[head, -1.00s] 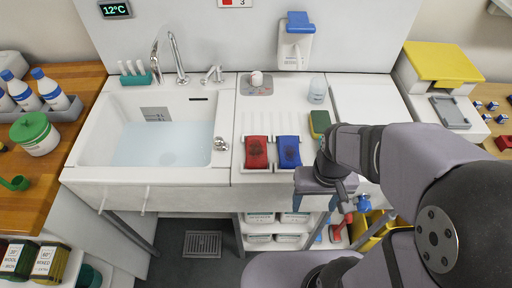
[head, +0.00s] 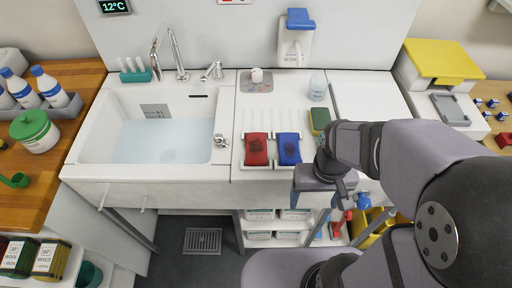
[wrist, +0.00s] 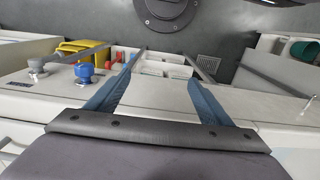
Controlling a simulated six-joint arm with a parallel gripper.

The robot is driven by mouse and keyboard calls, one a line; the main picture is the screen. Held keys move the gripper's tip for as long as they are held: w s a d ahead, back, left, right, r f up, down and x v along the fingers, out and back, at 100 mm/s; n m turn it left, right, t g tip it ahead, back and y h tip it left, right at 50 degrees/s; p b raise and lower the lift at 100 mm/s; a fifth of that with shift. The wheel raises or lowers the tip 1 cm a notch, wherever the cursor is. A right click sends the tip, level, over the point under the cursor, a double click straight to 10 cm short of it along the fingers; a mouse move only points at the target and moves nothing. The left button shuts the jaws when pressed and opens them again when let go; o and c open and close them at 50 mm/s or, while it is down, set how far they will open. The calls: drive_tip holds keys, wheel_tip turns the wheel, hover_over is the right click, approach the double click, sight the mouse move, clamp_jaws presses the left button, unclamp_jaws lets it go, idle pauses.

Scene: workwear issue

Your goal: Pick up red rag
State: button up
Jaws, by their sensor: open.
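The red rag (head: 257,149), with a dark smudge on it, lies on the white ribbed drainboard to the right of the sink, near the front edge. A blue rag (head: 289,149) lies just to its right, also smudged. My gripper (head: 341,190) is in front of the counter edge, to the right of and lower in the picture than the red rag, clear of it. In the wrist view my gripper (wrist: 160,65) shows two blue fingers spread apart with nothing between them. The red rag does not show in the wrist view.
A water-filled sink (head: 90,150) is at left. A green and yellow sponge (head: 319,120) and a clear cup (head: 317,90) stand right of the rags. Bare white counter (head: 370,100) lies at right.

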drive_tip(key=w+a+r+m+t+y+p, duration=0.1)
drive_tip(key=w+a+r+m+t+p, duration=0.2)
drive_tip(key=w+a+r+p, duration=0.5)
drive_tip(key=w+a+r+m+t+p, duration=0.3)
drive_tip(key=w+a+r+p, duration=0.25)
drive_tip(key=a+p, duration=0.55)
drive_tip(key=n+t+h, duration=0.2)
drive_tip(key=n+h, duration=0.1)
drive_tip(key=n, duration=0.1)
hover_over(256, 150)
drive_tip(key=s+a, duration=0.1)
drive_tip(key=a, duration=0.1)
drive_tip(key=f, duration=0.7)
drive_tip(key=shift+s+d+f, duration=0.1)
drive_tip(key=shift+s, duration=0.1)
drive_tip(key=s+f+t, duration=0.1)
drive_tip(key=s, duration=0.1)
drive_tip(key=s+f+t+h+p, duration=0.1)
drive_tip(key=t, duration=0.1)
drive_tip(key=shift+s+d+f, duration=0.1)
drive_tip(key=shift+s+f, duration=0.2)
drive_tip(key=shift+s, duration=0.05)
drive_tip(key=shift+s+d+f+t+p, duration=0.15)
drive_tip(key=shift+s+t+p, duration=0.45)
drive_tip(key=shift+s+t, duration=0.75)
drive_tip(key=shift+w, duration=0.15)
drive_tip(key=shift+w+d+f+b, duration=0.1)
drive_tip(key=shift+w+f+b, duration=0.2)
drive_tip(key=shift+w, duration=0.7)
